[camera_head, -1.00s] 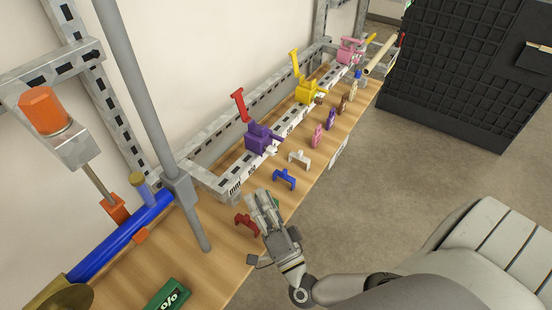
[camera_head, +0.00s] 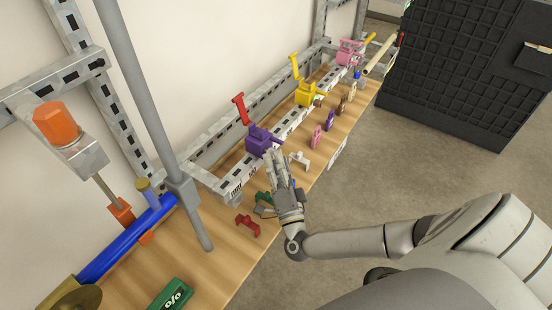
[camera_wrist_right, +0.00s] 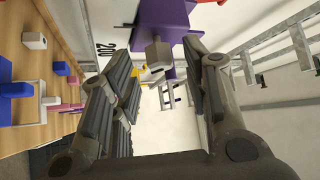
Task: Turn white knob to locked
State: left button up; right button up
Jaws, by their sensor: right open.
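A purple block (camera_head: 260,140) with a red lever (camera_head: 240,108) sits on the metal rail. In the right wrist view, the purple block (camera_wrist_right: 165,18) has a small pale knob (camera_wrist_right: 158,55) on its near side. My right gripper (camera_head: 275,156) is just in front of the purple block, its fingers pointing at it. In the wrist view, the open gripper (camera_wrist_right: 158,48) has the knob between and beyond its fingertips, with no clear contact. In the head view the fingers mostly hide the knob. My left gripper is not in view.
Several clips lie on the wooden bench (camera_head: 215,262), including a white one (camera_head: 299,160) and a red one (camera_head: 247,225). Yellow (camera_head: 308,92) and pink (camera_head: 350,52) blocks stand farther along the rail. A grey post (camera_head: 150,110) and blue pipe (camera_head: 125,238) are left.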

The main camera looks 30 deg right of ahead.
jog(key=shift+w+d+r, duration=0.1)
jog(key=shift+w, duration=0.2)
grip_shut()
jog(key=shift+r+m+g+y+p, duration=0.3)
jog(key=shift+m+g+p, duration=0.9)
jog(key=shift+p, duration=1.4)
jog(key=shift+r+m+g+y+p, duration=0.15)
jog(key=shift+m+g+y+p, duration=0.2)
jog(key=shift+m+g+p, duration=1.6)
jog(key=shift+r+m+g+y+p, duration=0.3)
jog(key=shift+m+p, duration=0.35)
jog(key=shift+p, duration=2.65)
grip_release()
